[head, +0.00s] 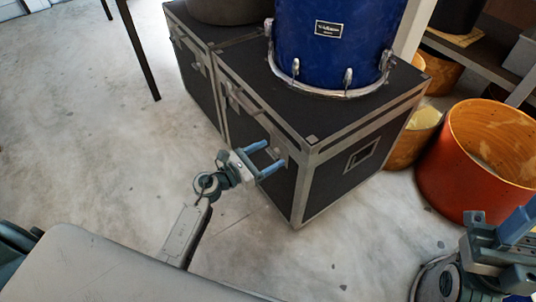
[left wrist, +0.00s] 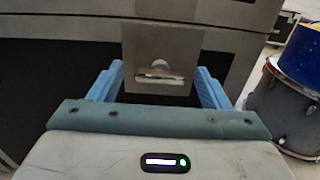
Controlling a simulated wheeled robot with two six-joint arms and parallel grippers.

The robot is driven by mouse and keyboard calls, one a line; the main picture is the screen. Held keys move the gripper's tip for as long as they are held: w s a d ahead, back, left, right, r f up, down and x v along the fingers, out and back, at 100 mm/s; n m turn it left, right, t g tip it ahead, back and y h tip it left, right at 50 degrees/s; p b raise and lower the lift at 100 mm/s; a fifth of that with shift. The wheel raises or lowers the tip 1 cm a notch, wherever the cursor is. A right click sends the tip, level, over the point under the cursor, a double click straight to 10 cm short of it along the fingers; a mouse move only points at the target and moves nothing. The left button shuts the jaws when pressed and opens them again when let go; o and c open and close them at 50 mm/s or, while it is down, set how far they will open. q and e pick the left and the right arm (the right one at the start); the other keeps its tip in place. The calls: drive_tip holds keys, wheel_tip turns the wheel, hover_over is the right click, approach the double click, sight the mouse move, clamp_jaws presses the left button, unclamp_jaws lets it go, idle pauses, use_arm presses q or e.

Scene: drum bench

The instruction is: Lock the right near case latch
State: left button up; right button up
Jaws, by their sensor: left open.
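The right case (head: 250,95) is black with metal edges, and its front face is toward my left arm. My left gripper (head: 277,153) is open, with two blue fingers reaching to the right-hand end of this front face. In the left wrist view, the right near latch (left wrist: 160,74) is a grey plate with a round recess and a pale bar across it. It lies between the open fingers (left wrist: 160,86), one on each side. I cannot tell whether they touch it. My right gripper (head: 518,228) is partly in the bottom right corner, far from the case.
A blue drum (head: 337,40) stands on the right case. A second black case (head: 195,85) adjoins it on the left. An orange drum shell (head: 490,160) and smaller shells stand on the floor at right, beside a shelf. The concrete floor (head: 90,120) at left is clear.

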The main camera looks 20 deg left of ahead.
use_arm(q)
drive_tip(key=shift+w+d, duration=0.15)
drive_tip(key=shift+w, duration=0.05)
drive_tip(key=c, duration=1)
